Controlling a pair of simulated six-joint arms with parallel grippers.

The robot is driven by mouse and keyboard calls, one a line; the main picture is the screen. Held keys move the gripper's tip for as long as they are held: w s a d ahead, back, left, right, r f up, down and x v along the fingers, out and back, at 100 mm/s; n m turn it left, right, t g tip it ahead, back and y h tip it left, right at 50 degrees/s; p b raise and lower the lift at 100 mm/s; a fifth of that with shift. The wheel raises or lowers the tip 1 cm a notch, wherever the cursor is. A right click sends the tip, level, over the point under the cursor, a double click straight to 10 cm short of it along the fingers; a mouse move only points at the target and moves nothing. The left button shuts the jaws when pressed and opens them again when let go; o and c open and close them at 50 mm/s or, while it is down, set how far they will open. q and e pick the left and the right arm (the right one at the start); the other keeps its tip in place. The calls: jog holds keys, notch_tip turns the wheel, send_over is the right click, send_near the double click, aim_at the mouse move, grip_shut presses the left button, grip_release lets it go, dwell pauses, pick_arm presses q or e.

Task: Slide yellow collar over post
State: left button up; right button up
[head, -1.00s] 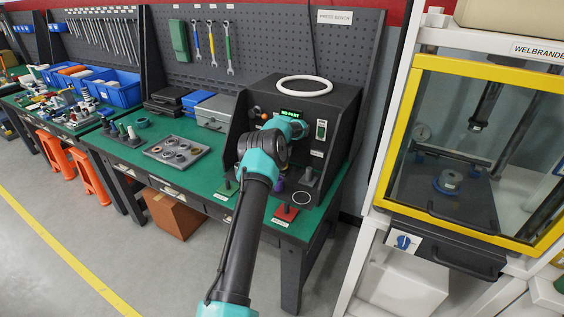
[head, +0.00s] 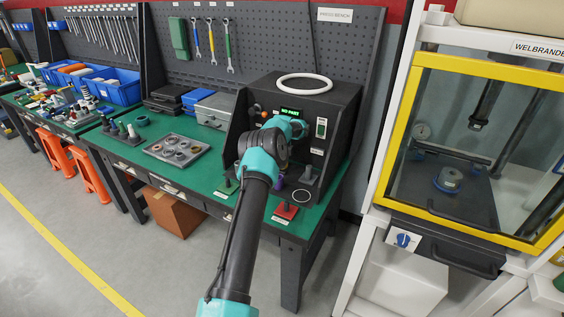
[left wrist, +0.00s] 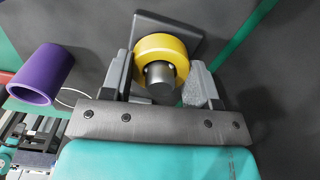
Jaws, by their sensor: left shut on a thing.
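In the left wrist view, my left gripper (left wrist: 166,86) is shut on the yellow collar (left wrist: 151,44), with one finger on each side of it. A grey post (left wrist: 160,80) shows inside the collar's opening, and a dark square base (left wrist: 178,27) lies behind the collar. The collar appears to be around the post; how far down it sits I cannot tell. In the head view my left arm reaches to the front of the black press box (head: 348,110), and its fingers and the collar are hidden. My right gripper is not in view.
A purple cylinder (left wrist: 42,74) is beside the gripper in the left wrist view. In the head view a red-based stand (head: 286,212) is at the bench's front edge.

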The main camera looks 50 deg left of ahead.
pick_arm(q)
jog(key=shift+f, duration=0.2)
dwell(0.5)
jog(key=o, duration=1.3)
jog(key=shift+r, duration=4.45)
